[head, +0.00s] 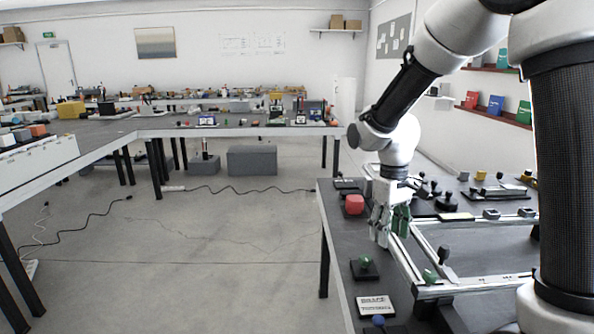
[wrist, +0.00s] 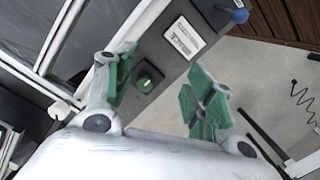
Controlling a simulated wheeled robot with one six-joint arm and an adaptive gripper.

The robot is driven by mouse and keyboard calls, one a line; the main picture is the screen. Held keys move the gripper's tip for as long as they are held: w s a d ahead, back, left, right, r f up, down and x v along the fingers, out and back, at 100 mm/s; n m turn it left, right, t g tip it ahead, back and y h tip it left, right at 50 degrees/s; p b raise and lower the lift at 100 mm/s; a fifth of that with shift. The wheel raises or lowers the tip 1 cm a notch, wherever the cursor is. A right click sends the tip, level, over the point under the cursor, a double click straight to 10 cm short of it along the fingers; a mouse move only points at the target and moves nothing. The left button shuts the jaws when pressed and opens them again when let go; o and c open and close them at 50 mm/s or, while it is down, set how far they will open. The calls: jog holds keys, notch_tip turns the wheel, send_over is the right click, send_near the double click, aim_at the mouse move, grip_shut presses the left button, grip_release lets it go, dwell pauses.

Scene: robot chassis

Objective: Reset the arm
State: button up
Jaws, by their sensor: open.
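My gripper (head: 391,222) points down over the near left part of the dark workbench (head: 341,222) on the right in the head view. My white arm with black links reaches to it from the upper right. In the wrist view my gripper (wrist: 163,90) has its two green-padded fingers spread apart with nothing between them. Beyond the gap, a green knob on a dark base (wrist: 148,78) shows on the bench. The same green knob (head: 365,262) is below the gripper in the head view.
A white label plate (head: 376,306) and a blue knob (head: 378,321) are near the front. Open floor (head: 230,255) lies left, with cables.

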jog(key=s+d+r+m+t, duration=0.2)
jog(key=s+d+r, duration=0.4)
jog(key=s, duration=0.3)
jog(key=s+d+r+m+t, duration=0.3)
jog(key=s+d+r, duration=0.2)
jog(key=s+r, duration=0.3)
jog(key=shift+s+d+r+t, duration=0.3)
jog(key=shift+s+d+r, duration=0.05)
jog(key=shift+s, duration=0.95)
